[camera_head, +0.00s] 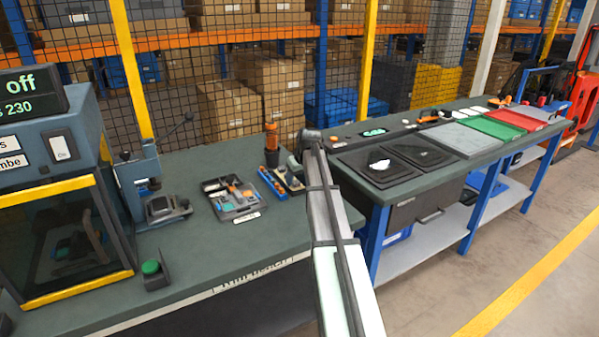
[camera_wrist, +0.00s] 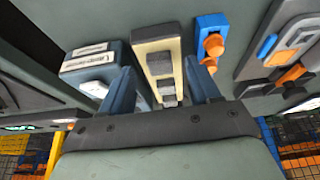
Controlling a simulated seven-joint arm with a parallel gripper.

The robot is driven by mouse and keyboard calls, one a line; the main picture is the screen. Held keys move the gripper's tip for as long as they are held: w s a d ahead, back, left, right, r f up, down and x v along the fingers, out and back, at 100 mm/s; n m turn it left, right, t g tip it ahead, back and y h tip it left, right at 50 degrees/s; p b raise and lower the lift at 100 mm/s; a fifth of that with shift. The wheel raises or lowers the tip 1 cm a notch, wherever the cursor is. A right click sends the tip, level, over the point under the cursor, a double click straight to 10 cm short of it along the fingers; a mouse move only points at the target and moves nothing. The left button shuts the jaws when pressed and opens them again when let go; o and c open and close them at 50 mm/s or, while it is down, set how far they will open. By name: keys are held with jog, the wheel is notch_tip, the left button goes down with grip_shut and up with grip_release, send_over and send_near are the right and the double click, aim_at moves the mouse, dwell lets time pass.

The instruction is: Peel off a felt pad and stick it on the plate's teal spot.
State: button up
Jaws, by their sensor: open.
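In the wrist view a cream strip or holder (camera_wrist: 153,47) with several dark grey square pads (camera_wrist: 160,64), which look like the felt pads, lies between my fingers. My gripper (camera_wrist: 161,82) is open, one finger on each side of the strip. I cannot tell how high it is above the pads, and I see no contact. I cannot make out the plate with the teal spot for certain; a pale teal patch (camera_head: 374,132) shows on the right bench.
A labelled grey box (camera_wrist: 92,66) stands left of my fingers. A blue rail with an orange part (camera_wrist: 211,45) is close on the right. A parts tray (camera_head: 232,198) lies left of the holder. The bench front (camera_head: 215,250) is mostly clear. A press (camera_head: 150,190) stands farther left.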

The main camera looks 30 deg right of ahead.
aim_at(297, 183)
jog(key=shift+w+f, duration=0.25)
jog(key=shift+f, duration=0.35)
grip_shut()
dwell(0.6)
jog(key=shift+r, duration=0.35)
dwell(0.5)
jog(key=shift+r, duration=2.85)
